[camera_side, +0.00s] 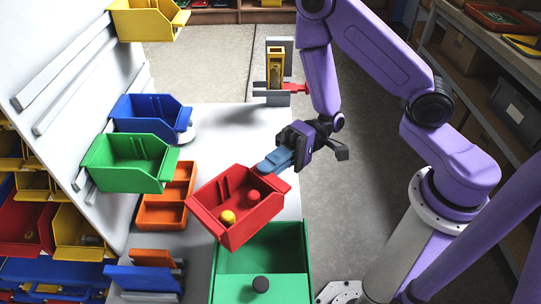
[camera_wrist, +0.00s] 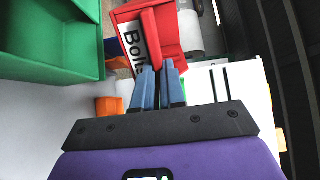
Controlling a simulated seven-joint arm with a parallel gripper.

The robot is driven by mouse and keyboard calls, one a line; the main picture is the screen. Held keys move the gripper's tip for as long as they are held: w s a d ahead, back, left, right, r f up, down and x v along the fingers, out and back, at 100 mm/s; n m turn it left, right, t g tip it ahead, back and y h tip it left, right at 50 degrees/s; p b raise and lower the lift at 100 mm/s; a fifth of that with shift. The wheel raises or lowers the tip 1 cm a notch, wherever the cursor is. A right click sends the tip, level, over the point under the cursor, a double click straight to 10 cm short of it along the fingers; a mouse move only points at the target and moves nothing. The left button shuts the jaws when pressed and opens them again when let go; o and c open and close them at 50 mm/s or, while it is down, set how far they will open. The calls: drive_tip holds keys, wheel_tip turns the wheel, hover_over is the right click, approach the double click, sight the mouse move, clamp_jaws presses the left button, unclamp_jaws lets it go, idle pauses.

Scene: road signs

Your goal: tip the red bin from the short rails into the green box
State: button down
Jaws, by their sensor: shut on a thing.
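The red bin (camera_side: 213,228) hangs in the air, tilted, above the far left edge of the green box (camera_side: 307,262). A yellow ball (camera_side: 228,217) and a red ball (camera_side: 254,196) lie in it. My gripper (camera_side: 270,164) is shut on the bin's upper right wall with blue fingertips. In the wrist view the fingers (camera_wrist: 158,84) grip the red bin (camera_wrist: 172,32) beside its white label, partly hidden. The bin covers part of the box.
A green bin (camera_side: 126,165) and a blue bin (camera_side: 150,118) hang on the white sloped panel at left, a yellow bin (camera_side: 150,22) above. Orange trays (camera_side: 164,214) lie left of the red bin. A stand with a yellow holder (camera_side: 276,68) is behind.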

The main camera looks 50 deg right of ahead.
sight(283, 203)
drive_tip(key=f+n, duration=0.1)
drive_tip(key=w+f+n, duration=0.1)
drive_tip(key=n, duration=0.1)
drive_tip(key=f+n, duration=0.1)
drive_tip(key=n, duration=0.1)
drive_tip(key=shift+w+f, duration=0.25)
drive_tip(key=n, duration=0.3)
drive_tip(key=r+n, duration=0.1)
drive_tip(key=n, duration=0.2)
drive_tip(key=shift+s+r+n, duration=0.15)
drive_tip(key=shift+s+n, duration=0.05)
drive_tip(key=shift+n, duration=0.2)
drive_tip(key=n, duration=0.1)
drive_tip(key=s+n, duration=0.1)
drive_tip(key=n, duration=0.1)
drive_tip(key=s+n, duration=0.1)
drive_tip(key=n, duration=0.1)
drive_tip(key=shift+f, duration=0.35)
drive_tip(key=s+n, duration=0.2)
drive_tip(key=n, duration=0.1)
drive_tip(key=s+n, duration=0.1)
drive_tip(key=n, duration=0.1)
drive_tip(key=shift+r, duration=0.3)
drive_tip(key=shift+s+n, duration=0.6)
drive_tip(key=shift+n, duration=0.4)
drive_tip(key=shift+s+n, duration=0.6)
drive_tip(key=shift+n, duration=0.4)
drive_tip(key=shift+r, duration=0.15)
